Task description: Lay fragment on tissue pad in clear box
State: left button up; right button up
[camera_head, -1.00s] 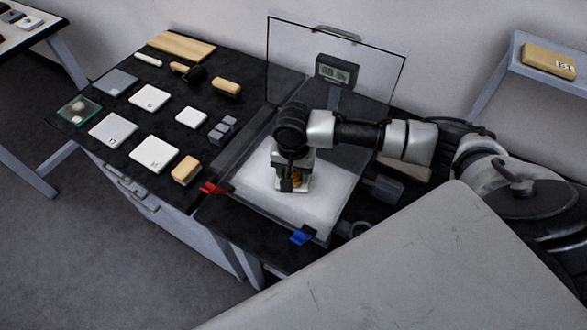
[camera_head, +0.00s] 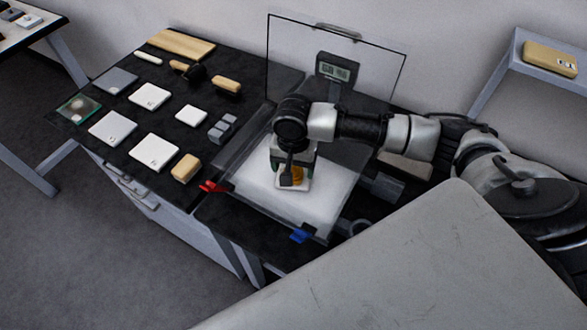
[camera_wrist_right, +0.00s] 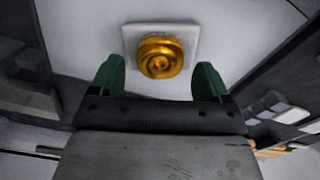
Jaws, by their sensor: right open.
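The fragment (camera_wrist_right: 160,56) is a round, ridged gold piece on a small white square pad (camera_wrist_right: 190,34) in the right wrist view. In the head view the fragment (camera_head: 298,175) shows partly behind my right gripper (camera_head: 292,177). In the wrist view my right gripper (camera_wrist_right: 159,80) has its green fingertips wide apart, empty, with the fragment beyond them and centred between them. A small clear greenish box (camera_head: 92,104) stands at the far left of the black bench, with a pale round thing in it. My left gripper is not in view.
The fragment's pad lies on a large white floor (camera_head: 325,205) within low clear walls, with a raised clear panel (camera_head: 290,60) and a display (camera_head: 338,68) behind. White tiles (camera_head: 153,152), wooden blocks (camera_head: 186,168) and tools crowd the bench's left half. Red and blue clips (camera_head: 300,236) edge the walls.

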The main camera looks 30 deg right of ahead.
notch_tip(320, 180, up, 10)
jog(key=shift+r+b, duration=0.2)
jog(key=shift+b, duration=0.2)
jog(key=shift+f, duration=0.1)
